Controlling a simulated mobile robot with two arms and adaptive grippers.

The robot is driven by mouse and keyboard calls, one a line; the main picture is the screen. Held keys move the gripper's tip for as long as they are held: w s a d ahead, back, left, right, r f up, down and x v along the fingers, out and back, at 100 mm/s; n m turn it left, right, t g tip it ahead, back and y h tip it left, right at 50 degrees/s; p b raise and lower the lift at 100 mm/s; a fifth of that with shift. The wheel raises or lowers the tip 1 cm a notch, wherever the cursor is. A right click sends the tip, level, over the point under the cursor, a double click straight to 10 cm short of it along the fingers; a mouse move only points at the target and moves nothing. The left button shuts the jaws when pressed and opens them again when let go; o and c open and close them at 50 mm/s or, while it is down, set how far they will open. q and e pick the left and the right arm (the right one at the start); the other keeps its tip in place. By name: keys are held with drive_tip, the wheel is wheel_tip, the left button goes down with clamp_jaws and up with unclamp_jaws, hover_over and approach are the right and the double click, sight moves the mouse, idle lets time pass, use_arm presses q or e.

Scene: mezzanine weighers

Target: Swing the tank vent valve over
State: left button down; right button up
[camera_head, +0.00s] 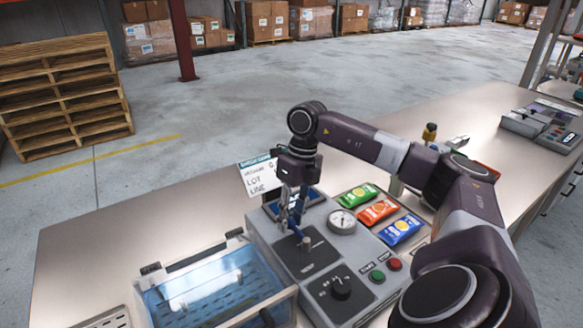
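The grey control unit (262,234) stands on the bench, joined to a clear-lidded tank (215,288) with a blue inside. A dark plate on its top carries a small lever with a blue tip (298,233), which I take for the tank vent valve. My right gripper (293,220) points down over this plate with its fingers at the lever's tip. The fingers partly hide the lever, and I cannot tell whether they are closed on it. My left gripper is out of view.
A round gauge (342,221), a black knob (341,288), a green button (377,276) and a red button (394,264) sit on the unit. Green, orange and blue packets (400,230) lie to the right. A sign card (260,178) stands behind.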

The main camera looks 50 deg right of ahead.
drive_tip(key=shift+o, duration=0.7)
wheel_tip(320, 180, up, 12)
drive_tip(key=d, duration=0.2)
drive_tip(key=shift+d, duration=0.15)
drive_tip(key=shift+s+f, duration=0.1)
drive_tip(key=shift+f, duration=0.1)
